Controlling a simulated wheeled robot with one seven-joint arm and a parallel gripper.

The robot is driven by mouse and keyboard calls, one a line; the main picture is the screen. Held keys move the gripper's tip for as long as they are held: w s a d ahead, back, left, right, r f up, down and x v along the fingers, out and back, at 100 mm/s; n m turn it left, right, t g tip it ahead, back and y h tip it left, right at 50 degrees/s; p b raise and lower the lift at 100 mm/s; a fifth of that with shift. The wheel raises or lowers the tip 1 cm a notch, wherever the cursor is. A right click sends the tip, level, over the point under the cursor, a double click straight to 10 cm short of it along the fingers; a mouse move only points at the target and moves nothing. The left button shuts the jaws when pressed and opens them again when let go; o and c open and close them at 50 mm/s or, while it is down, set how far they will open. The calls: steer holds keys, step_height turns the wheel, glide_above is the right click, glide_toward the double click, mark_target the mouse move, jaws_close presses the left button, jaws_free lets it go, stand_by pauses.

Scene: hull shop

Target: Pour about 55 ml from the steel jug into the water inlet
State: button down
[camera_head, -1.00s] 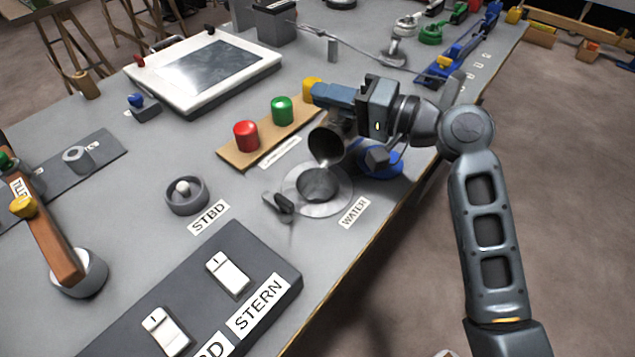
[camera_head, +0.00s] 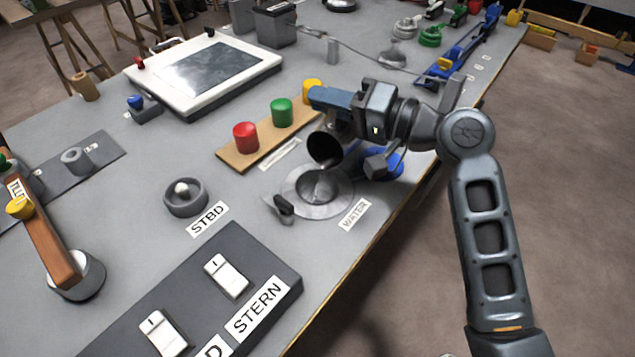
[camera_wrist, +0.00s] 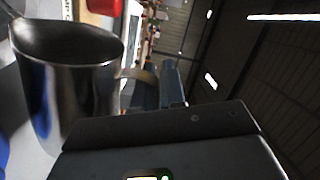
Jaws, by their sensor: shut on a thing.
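The steel jug (camera_head: 345,151) hangs tilted in my gripper (camera_head: 330,101), its dark mouth facing left and toward the camera. Its lip is above the far side of the water inlet (camera_head: 308,206), a pale round funnel with a dark centre set in the bench and labelled WATER. I see no clear stream between them now. In the wrist view the jug (camera_wrist: 72,95) fills the left side, and my gripper (camera_wrist: 160,85) is shut on its handle. The liquid level inside is not visible.
A blue round pad (camera_head: 395,165) lies behind the jug near the bench edge. A board with red (camera_head: 245,137), green (camera_head: 282,111) and yellow buttons stands just left of it. A small lever (camera_head: 284,205) is beside the inlet. The STERN switch panel (camera_head: 205,300) is nearer the camera.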

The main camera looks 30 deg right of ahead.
steer(key=shift+s+a+r+n+b, duration=0.2)
steer(key=shift+s+a+n+b, duration=0.05)
steer(key=shift+a+n, duration=0.25)
steer(key=shift+s+a+r+n+b, duration=0.15)
steer(key=shift+s+a+n+b, duration=0.1)
steer(key=shift+a+n, duration=0.2)
stand_by(1.6)
